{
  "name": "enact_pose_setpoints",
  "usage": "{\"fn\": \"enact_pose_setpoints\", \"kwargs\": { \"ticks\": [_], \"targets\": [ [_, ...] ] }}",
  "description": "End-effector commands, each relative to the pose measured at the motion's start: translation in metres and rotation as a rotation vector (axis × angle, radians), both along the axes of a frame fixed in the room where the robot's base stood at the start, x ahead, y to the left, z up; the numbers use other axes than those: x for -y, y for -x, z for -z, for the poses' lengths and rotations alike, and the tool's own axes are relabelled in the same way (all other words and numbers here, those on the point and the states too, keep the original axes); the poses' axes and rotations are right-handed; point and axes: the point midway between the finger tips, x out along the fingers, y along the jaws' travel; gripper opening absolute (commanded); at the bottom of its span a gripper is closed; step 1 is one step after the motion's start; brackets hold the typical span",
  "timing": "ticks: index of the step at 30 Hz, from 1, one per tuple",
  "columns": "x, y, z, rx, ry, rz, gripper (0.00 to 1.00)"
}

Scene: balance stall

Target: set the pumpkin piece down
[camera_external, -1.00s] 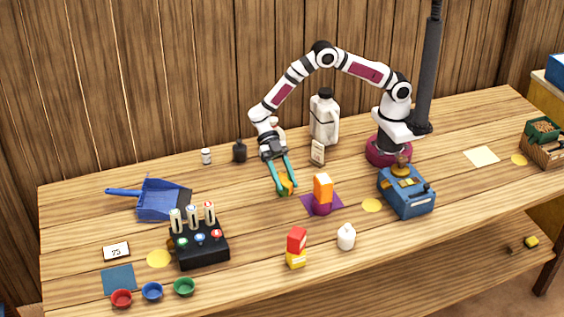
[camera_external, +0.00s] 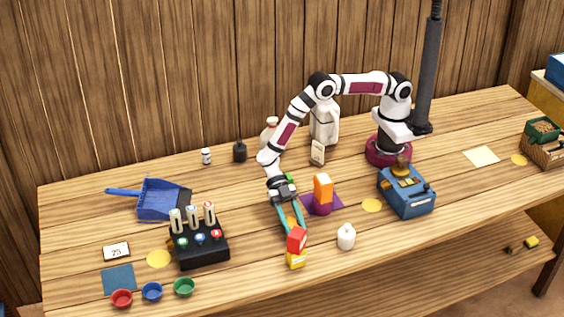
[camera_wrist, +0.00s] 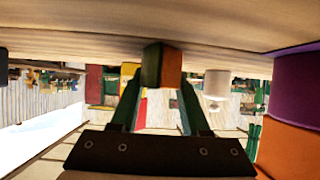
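My gripper (camera_external: 290,228) points down over the front middle of the table, its teal fingers just behind the red and yellow block stack. In the wrist view, my gripper (camera_wrist: 160,80) has its two fingertips on a small piece with a green face and an orange-brown face, which I take as the pumpkin piece (camera_wrist: 161,65). A bit of its orange-yellow shows between the fingers in the external view (camera_external: 292,221). The piece is close to the tabletop; I cannot tell whether it touches. The red block (camera_external: 297,239) and yellow block (camera_external: 296,260) partly hide the fingertips.
An orange block (camera_external: 323,187) stands on a purple one (camera_external: 320,208) right of my gripper. A white bottle-like item (camera_external: 346,237) stands to the front right. A black rack (camera_external: 203,250) is at left, a blue box (camera_external: 408,195) at right. Table between rack and stack is clear.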

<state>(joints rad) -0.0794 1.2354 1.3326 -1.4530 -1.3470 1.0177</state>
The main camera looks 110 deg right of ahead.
Motion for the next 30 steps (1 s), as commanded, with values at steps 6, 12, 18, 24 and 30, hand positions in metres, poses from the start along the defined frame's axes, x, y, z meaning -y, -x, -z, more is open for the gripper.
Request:
{"fn": "enact_pose_setpoints", "kwargs": {
  "ticks": [6,12,18,24,30],
  "targets": [
    [0.0,0.0,0.0,0.0,0.0,0.0,0.75],
    [0.0,0.0,-0.001,0.0,0.0,0.0,0.75],
    [0.029,-0.002,-0.02,0.002,0.0,0.005,0.75],
    [0.078,-0.005,-0.046,0.002,0.0,0.004,0.75],
    [0.104,-0.005,-0.06,0.0,0.0,0.001,0.75]
  ]
}}
